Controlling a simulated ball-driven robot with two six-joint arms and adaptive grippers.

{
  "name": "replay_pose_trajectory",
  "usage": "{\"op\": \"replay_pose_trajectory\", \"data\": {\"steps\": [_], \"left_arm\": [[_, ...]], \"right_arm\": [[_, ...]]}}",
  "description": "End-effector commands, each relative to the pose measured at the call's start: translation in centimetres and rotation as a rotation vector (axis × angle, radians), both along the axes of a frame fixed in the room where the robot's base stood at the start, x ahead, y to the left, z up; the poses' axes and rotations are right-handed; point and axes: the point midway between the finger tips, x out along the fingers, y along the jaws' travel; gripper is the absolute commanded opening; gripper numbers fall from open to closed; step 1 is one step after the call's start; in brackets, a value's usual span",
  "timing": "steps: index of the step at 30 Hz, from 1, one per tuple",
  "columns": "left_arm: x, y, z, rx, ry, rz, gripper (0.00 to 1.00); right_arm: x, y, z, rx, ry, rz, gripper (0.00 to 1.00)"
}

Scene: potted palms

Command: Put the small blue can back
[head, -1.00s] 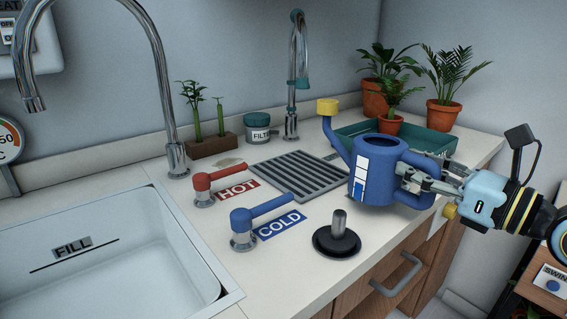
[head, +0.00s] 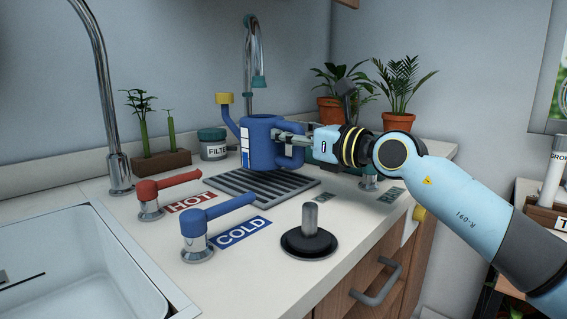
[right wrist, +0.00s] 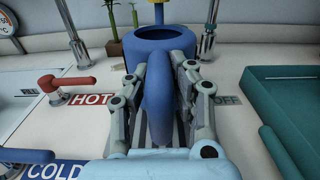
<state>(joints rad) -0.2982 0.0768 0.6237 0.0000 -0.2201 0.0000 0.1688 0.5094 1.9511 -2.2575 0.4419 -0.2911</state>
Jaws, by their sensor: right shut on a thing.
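The small blue can (head: 258,150) is a watering can with a spout tipped in yellow. It is upright at the rear part of the grey slotted drain grate (head: 285,190); I cannot tell whether its base touches the grate. My right gripper (head: 288,138) is shut on the can's handle, on the right side of the can. In the right wrist view the can's handle (right wrist: 158,100) lies between the two fingers, and the can's open top faces up. My left gripper is not in view.
The red HOT lever (head: 170,188) and blue COLD lever (head: 220,215) stand left of the grate, beside the white sink (head: 75,265). A black plug (head: 309,240) is in front. A tall tap (head: 253,60) and filter jar (head: 212,146) are behind. Potted palms (head: 397,122) stand back right.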

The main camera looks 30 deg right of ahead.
Motion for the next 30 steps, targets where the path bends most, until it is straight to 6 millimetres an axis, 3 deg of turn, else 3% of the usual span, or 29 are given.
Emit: {"op": "replay_pose_trajectory", "data": {"steps": [4,10,21,22,27,30], "left_arm": [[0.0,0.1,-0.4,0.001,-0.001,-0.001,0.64],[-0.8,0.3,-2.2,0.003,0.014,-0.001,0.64],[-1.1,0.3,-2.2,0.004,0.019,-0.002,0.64],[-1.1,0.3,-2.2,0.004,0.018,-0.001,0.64],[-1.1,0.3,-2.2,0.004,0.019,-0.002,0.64],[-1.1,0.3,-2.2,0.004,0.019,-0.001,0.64]], "right_arm": [[1.1,0.5,0.2,0.004,-0.006,0.002,0.0],[0.9,0.4,-3.5,0.002,0.001,0.002,0.0],[0.9,0.4,-3.7,0.0,-0.002,0.001,0.0],[0.9,0.4,-3.7,0.0,0.001,0.001,0.23],[0.9,0.4,-3.7,0.0,0.0,0.001,0.43],[0.9,0.4,-3.7,0.0,0.0,0.001,0.43]]}}
